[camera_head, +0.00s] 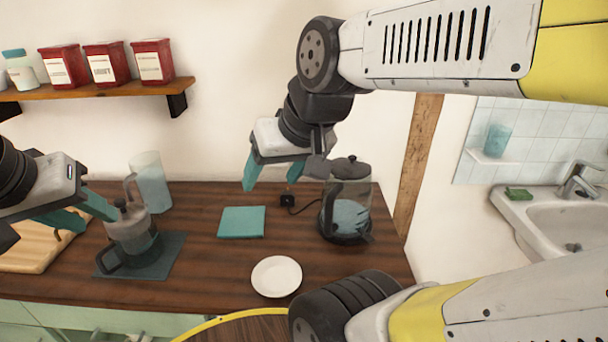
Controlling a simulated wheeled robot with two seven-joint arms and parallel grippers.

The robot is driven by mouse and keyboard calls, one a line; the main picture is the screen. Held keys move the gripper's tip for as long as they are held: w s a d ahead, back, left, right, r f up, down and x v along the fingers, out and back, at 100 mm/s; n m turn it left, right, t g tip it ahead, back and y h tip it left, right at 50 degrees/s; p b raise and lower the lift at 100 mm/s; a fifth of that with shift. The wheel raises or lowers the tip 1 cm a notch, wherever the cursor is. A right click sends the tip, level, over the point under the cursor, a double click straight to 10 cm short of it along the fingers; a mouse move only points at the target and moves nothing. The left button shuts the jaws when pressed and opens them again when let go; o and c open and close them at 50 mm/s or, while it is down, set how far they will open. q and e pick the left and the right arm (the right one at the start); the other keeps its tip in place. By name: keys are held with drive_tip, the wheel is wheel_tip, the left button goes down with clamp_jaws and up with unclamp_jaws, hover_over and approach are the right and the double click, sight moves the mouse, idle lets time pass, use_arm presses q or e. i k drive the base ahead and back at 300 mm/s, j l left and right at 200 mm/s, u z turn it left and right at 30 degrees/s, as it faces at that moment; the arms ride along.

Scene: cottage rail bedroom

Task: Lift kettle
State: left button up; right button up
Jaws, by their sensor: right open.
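The kettle (349,205), with a clear body, dark lid, base and handle, stands upright at the right end of the wooden counter. My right gripper (270,184) hangs above the counter, left of the kettle, with teal fingers apart and nothing between them. Its wrist hides a little of the kettle's upper left side. My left gripper (84,216) is at the far left, fingers apart, close to a glass press pot (130,232) with a dark handle. I cannot tell if a finger touches the pot's lid.
The pot stands on a dark mat (168,262), with a clear pitcher (152,183) behind. A teal pad (242,222), white plate (276,276) and black plug (287,200) lie mid-counter. A cutting board (30,254) is left. A shelf (110,91) with red tins hangs above; a sink (560,222) is right.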

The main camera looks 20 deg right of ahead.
sight(346, 206)
drive_tip(key=z, duration=1.35)
